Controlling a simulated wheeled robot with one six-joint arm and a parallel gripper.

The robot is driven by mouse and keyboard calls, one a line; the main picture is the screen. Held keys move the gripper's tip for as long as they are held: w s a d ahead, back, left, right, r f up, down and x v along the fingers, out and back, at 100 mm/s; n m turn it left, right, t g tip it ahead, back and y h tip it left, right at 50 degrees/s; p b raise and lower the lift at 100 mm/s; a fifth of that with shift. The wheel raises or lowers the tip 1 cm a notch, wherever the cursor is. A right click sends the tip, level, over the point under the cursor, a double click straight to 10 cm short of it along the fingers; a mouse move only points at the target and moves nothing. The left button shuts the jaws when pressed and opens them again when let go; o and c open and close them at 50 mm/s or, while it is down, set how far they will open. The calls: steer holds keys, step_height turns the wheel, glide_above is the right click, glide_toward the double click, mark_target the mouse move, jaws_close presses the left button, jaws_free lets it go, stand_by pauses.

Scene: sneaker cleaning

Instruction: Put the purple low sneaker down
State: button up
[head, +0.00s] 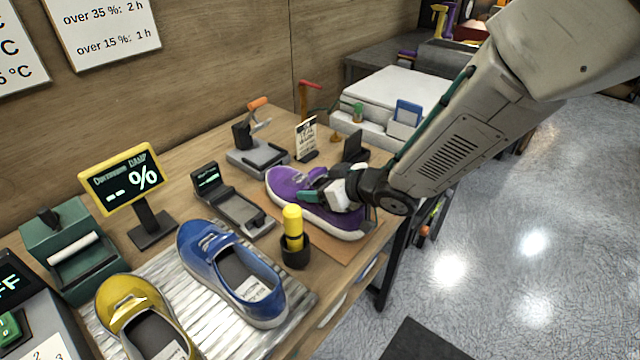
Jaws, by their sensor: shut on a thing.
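The purple low sneaker (285,190) is on the right part of the wooden bench, over a brown mat (338,250). Its toe points to the back left and its white sole faces down. My gripper (322,196) is shut on the purple sneaker near its opening, coming in from the right. My gripper and wrist hide part of the shoe's opening and heel. I cannot tell whether the sole touches the mat or hovers just above it.
A blue sneaker (205,247) and a yellow sneaker (122,293) stand on a ribbed metal tray (290,327) at left. A black holder with a yellow-topped tool (294,243) stands close in front of the purple shoe. A small black-grey device (240,212) lies left of it.

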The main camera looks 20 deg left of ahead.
steer(key=shift+f, duration=0.3)
steer(key=o, duration=1.7)
steer(key=shift+c, duration=0.2)
